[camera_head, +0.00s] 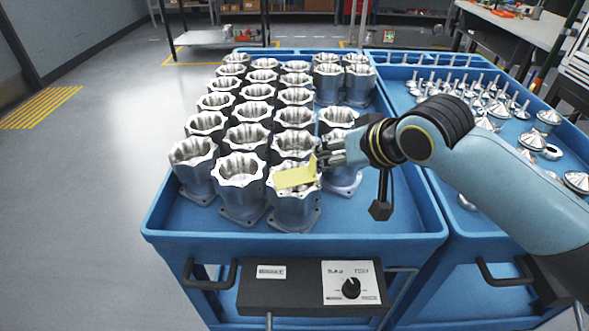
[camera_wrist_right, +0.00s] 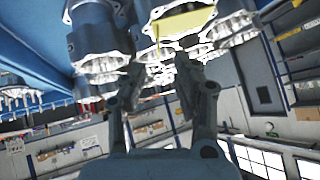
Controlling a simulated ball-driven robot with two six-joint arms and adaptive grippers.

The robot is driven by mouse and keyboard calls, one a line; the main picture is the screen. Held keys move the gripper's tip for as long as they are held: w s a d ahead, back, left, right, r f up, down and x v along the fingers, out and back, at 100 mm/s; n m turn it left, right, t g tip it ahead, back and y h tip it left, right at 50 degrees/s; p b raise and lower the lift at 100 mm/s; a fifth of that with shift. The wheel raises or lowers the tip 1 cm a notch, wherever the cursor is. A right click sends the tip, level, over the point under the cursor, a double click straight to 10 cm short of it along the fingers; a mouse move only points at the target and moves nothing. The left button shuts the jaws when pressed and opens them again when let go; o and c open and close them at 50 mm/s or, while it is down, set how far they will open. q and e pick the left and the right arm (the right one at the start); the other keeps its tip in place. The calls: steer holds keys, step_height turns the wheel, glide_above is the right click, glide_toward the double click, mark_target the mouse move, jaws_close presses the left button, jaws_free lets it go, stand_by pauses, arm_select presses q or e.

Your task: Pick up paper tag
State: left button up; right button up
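The yellow paper tag (camera_head: 295,178) lies over the rim of a silver machined housing (camera_head: 294,211) in the front row of the blue cart. One edge of the tag stands up at its right end. My right gripper (camera_head: 322,157) comes in from the right, with its fingertips close beside that raised edge. In the right wrist view the fingers (camera_wrist_right: 158,68) are spread apart with nothing between them. The tag (camera_wrist_right: 183,21) shows beyond the fingertips there. Whether a finger touches the tag cannot be told. My left gripper is not in view.
Several housings (camera_head: 239,169) stand in close rows on the blue cart (camera_head: 170,217), left of and behind the tag. A second blue cart on the right holds several valve-like metal parts (camera_head: 532,139). A control box (camera_head: 312,287) hangs at the front. Open floor (camera_head: 95,180) lies left.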

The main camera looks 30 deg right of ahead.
mark_target(316, 160)
steer(key=x, duration=0.7)
steer(key=shift+w+d, duration=0.15)
steer(key=shift+w, duration=0.15)
steer(key=shift+s, duration=0.1)
steer(key=c, duration=0.5)
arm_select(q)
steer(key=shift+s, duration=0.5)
arm_select(e)
jaws_close()
